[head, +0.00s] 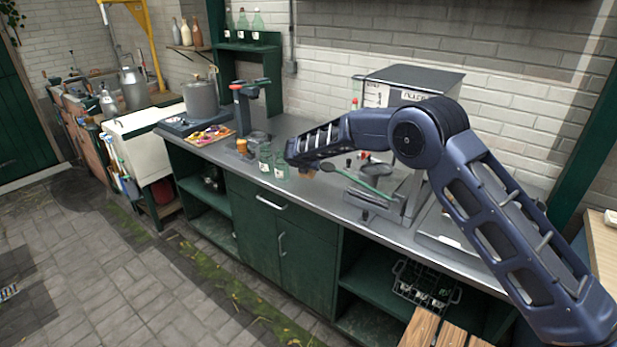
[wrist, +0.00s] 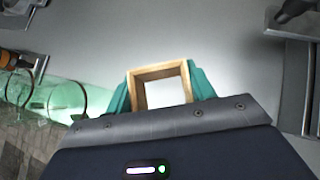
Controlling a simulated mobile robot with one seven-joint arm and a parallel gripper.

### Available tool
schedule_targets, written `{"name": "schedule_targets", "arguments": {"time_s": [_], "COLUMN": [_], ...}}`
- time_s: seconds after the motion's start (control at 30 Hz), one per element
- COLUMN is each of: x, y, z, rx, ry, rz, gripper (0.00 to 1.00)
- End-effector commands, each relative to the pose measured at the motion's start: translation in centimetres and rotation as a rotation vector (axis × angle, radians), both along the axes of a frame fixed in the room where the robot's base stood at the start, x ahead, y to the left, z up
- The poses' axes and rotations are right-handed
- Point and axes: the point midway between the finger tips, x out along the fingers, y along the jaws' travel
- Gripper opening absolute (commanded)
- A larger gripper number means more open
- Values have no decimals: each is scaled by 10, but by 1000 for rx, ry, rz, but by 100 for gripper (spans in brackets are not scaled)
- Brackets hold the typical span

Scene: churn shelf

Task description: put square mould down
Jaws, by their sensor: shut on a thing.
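The square mould (wrist: 160,72) is a small, open wooden frame. In the wrist view it sits between the teal fingers of my gripper (wrist: 162,84), which is shut on it. The grey steel counter (wrist: 235,65) shows through and around the frame; I cannot tell whether the mould touches it. In the head view my gripper is mostly hidden behind my arm above the counter (head: 222,153), and only a small tan bit that may be the mould shows below it.
Green glass jars (head: 265,158) stand just left of my gripper, close by in the wrist view (wrist: 50,97). A machine with a green-handled tool (head: 358,184) stands to the right. A pot (head: 201,98) and a colourful board (head: 208,136) are further left. A bottle crate (head: 425,285) sits below.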

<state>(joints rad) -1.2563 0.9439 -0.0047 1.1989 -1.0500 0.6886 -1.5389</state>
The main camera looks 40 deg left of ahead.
Motion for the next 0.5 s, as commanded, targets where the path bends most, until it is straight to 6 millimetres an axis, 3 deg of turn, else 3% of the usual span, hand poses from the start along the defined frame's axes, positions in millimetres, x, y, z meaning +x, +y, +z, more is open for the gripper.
{"name": "schedule_targets", "arguments": {"time_s": [0.17, 0.5], "x": [0, 0], "y": [0, 0], "z": [-9, -45], "rx": [-1, 0], "ry": [0, -1], "rz": [1, 0], "gripper": [32, 32]}}
